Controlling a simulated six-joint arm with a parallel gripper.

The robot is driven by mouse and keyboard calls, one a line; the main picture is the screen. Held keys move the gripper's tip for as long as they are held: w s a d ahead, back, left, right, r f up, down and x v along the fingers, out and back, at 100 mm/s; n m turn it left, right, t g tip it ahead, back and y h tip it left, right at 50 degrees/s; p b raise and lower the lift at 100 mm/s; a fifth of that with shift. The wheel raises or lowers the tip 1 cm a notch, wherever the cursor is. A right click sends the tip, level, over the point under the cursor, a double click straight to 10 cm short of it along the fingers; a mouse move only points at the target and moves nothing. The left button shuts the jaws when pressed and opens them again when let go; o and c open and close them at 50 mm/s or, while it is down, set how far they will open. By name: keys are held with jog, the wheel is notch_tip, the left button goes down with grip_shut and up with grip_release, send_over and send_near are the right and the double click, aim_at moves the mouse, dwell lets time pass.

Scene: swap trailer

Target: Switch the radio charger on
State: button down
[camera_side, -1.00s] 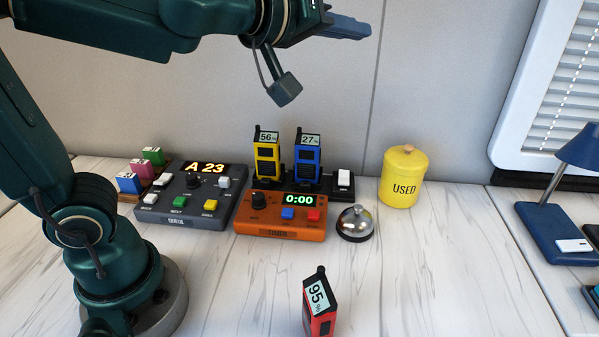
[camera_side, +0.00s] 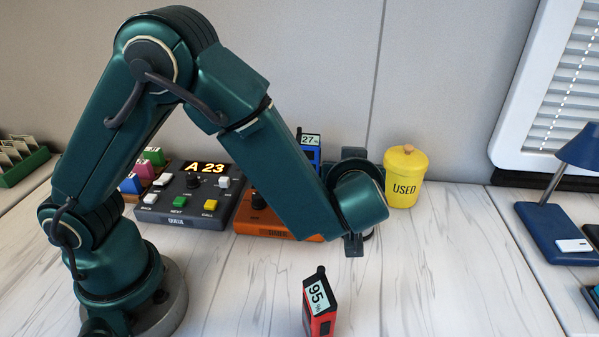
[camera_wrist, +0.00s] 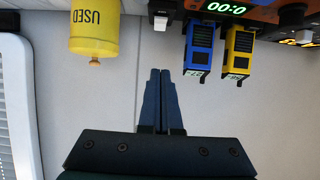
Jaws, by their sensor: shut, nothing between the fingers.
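The radio charger is a black unit holding a blue radio (camera_wrist: 198,46) and a yellow radio (camera_wrist: 238,48) in the wrist view, which appears upside down. Its white switch (camera_wrist: 160,22) sits at the unit's end beside the blue radio; I cannot tell its position. My gripper (camera_wrist: 161,73) is shut and empty, fingertips together, apart from the switch and in line with it in the picture. In the side view my arm hides the switch, the yellow radio and the fingertips; the blue radio's top (camera_side: 311,142) shows.
The yellow USED jar (camera_side: 404,178) stands right of my wrist. An orange timer (camera_side: 262,222) and a grey queue panel (camera_side: 187,192) are to the left. A red radio (camera_side: 319,308) stands in front. The bell is mostly hidden.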

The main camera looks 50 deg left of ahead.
jog(key=shift+d, duration=0.15)
jog(key=x, duration=1)
jog(key=shift+w+f, duration=0.15)
jog(key=shift+f, duration=0.1)
jog(key=shift+w+a+f, duration=0.1)
jog(key=shift+a+f, duration=0.05)
jog(key=shift+f, duration=0.35)
jog(key=shift+w+a+f, duration=0.1)
jog(key=shift+a+f, duration=0.05)
jog(key=shift+f, duration=0.4)
jog(key=shift+w+a+f, duration=0.1)
jog(key=shift+w+f, duration=0.1)
jog(key=shift+f, duration=0.4)
jog(key=shift+w+a+f+h, duration=0.1)
jog(key=shift+a+f+h, duration=0.1)
jog(key=shift+h, duration=0.2)
jog(key=shift+d, duration=0.15)
